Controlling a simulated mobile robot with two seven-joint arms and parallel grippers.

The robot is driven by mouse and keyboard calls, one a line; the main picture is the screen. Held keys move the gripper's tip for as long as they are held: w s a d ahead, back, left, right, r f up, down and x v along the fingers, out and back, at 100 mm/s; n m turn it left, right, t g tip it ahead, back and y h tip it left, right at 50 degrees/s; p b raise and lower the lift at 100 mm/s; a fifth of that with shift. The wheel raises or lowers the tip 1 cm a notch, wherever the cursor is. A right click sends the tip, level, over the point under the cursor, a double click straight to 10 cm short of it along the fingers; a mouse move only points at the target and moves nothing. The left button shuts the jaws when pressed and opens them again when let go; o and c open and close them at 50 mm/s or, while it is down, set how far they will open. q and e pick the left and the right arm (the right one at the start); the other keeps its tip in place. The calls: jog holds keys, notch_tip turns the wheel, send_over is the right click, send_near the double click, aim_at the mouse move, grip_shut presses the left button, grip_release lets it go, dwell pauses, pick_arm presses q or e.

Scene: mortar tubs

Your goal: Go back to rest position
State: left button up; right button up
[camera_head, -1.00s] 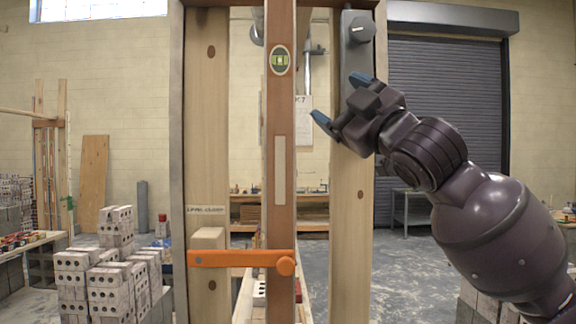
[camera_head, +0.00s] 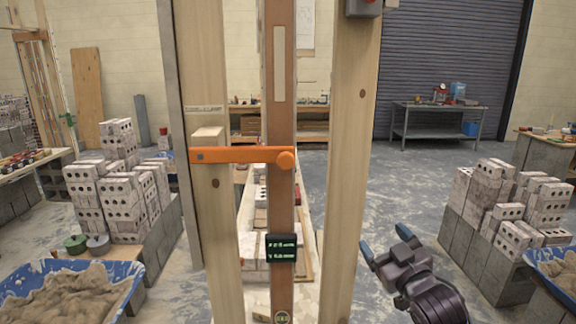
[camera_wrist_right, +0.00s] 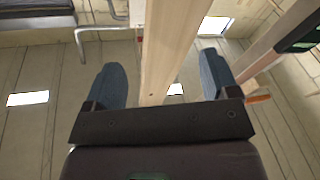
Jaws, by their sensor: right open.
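My right gripper (camera_head: 385,242) is low at the right of the centre posts in the head view, with blue fingertips apart and nothing between them. In the right wrist view its two blue fingers (camera_wrist_right: 162,85) are spread wide, and a wooden post shows beyond and between them. My left gripper is not in view.
Wooden posts (camera_head: 348,140) stand in front of me with an orange clamp arm (camera_head: 240,155) and a small dark display (camera_head: 281,248). Mortar tubs stand at the left (camera_head: 125,283) and right (camera_head: 560,275), beside brick stacks (camera_head: 475,195). Open floor lies behind the right gripper.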

jog(key=s+d+f+m+g+h, duration=0.25)
jog(key=s+f, duration=0.35)
jog(key=f, duration=0.4)
jog(key=s+d+f+m+g+h, duration=0.1)
jog(key=s+d+f, duration=0.3)
jog(key=f, duration=0.6)
jog(key=s+f+m+g+h, duration=0.1)
jog(key=s+f+g, duration=0.1)
jog(key=s+f, duration=0.4)
jog(key=s+d+f+m+g+h, duration=0.1)
jog(key=s+f, duration=0.6)
jog(key=s, duration=0.5)
jog(key=shift+s+d+m+g, duration=0.15)
jog(key=shift+d+m+g, duration=0.05)
jog(key=shift+m+g, duration=0.15)
